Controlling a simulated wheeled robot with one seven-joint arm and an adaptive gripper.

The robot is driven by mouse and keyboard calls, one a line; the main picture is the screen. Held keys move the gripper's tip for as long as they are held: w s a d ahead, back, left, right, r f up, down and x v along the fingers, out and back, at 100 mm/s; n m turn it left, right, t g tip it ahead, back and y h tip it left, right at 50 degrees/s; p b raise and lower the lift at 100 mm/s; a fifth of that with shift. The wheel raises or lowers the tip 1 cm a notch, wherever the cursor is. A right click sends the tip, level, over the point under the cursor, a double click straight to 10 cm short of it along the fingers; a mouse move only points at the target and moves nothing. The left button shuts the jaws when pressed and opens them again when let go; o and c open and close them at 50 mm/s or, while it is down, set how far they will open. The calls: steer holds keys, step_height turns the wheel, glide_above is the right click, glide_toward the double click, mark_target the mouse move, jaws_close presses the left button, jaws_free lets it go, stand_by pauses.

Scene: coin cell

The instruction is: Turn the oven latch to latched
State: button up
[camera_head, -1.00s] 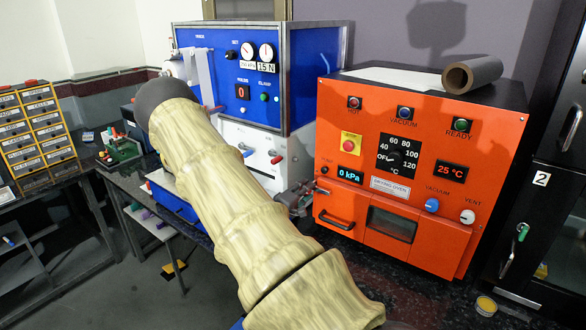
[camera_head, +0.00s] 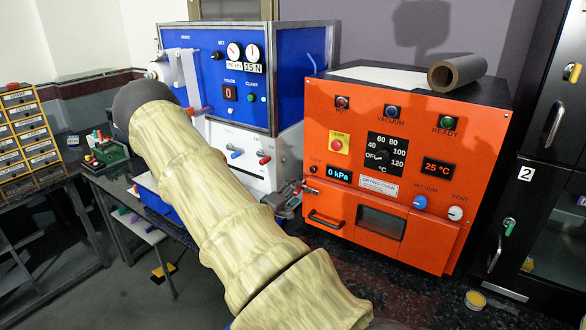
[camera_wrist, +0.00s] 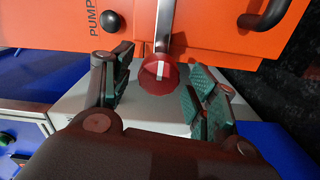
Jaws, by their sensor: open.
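The orange drying oven (camera_head: 390,170) stands on the dark bench, its door (camera_head: 380,222) flush with the front as far as I can see. In the wrist view the latch (camera_wrist: 162,72) is a metal bar running down from the oven front to a round red end with a white mark. My gripper (camera_wrist: 160,92) is open, with one green-padded finger on each side of the red end and visible gaps. In the head view my gripper (camera_head: 287,202) is small, at the oven's left edge, partly hidden by my arm.
A blue and white machine (camera_head: 240,95) stands close to the left of the oven. A black door handle (camera_wrist: 266,14) and a black pump knob (camera_wrist: 110,20) are near the latch. A small yellow-topped tin (camera_head: 475,300) lies on the bench at right.

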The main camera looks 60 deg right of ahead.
steer(key=w+a, duration=0.1)
steer(key=a, duration=1)
steer(key=shift+w, duration=0.2)
steer(key=shift+d, duration=0.1)
